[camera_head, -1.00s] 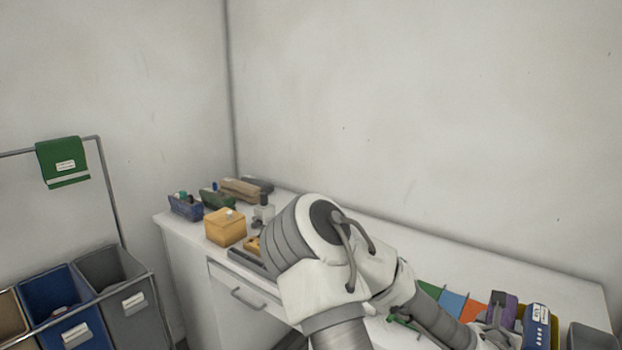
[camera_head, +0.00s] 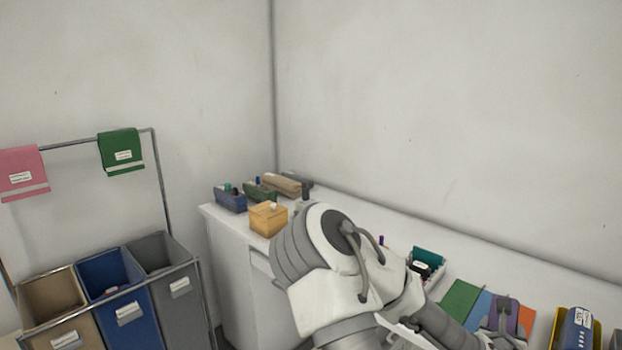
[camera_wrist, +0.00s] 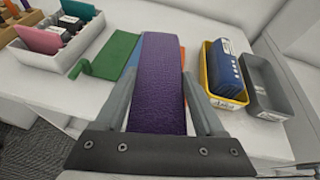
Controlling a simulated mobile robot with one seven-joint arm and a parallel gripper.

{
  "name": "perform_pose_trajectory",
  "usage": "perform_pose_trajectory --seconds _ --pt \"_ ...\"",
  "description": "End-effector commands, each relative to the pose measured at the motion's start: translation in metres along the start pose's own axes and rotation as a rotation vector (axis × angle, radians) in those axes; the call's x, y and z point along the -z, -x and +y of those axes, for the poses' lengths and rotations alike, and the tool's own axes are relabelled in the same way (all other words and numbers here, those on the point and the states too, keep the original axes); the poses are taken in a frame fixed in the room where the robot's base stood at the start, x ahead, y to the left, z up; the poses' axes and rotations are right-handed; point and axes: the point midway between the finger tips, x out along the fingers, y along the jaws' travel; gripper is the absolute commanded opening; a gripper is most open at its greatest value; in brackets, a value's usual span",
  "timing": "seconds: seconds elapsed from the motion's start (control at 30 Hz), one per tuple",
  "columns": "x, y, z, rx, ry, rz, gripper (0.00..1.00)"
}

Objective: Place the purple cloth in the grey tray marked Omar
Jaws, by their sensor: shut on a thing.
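My gripper (camera_wrist: 158,92) is shut on the purple cloth (camera_wrist: 162,60), which stands up long and flat between the fingers. In the head view the purple cloth (camera_head: 508,308) shows at lower right, above the flat coloured pieces, with my gripper partly hidden below it. A small empty grey tray (camera_wrist: 283,104) stands to the right of the gripper in the wrist view, beside a yellow tray. It has a pale label that is too small to read. Only an edge of it shows at the right of the head view.
The yellow tray (camera_wrist: 207,76) holds a blue item (camera_wrist: 228,70). Green (camera_head: 459,299), blue and orange flat pieces lie under the cloth. A white organiser (camera_wrist: 88,34) stands left. Fabric bins, including a grey one (camera_head: 180,315), stand at far left. Boxes line the counter's far end.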

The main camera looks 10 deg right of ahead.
Motion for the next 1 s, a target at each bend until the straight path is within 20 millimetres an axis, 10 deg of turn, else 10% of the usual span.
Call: perform_pose_trajectory --seconds 0.27,0.6,1.0 --pt "0.013 0.014 0.123 -0.251 0.109 -0.028 0.16" --pt "0.054 0.078 0.277 -0.6 0.25 -0.063 0.16" --pt "0.071 0.106 0.318 -0.708 0.293 -0.074 0.16"
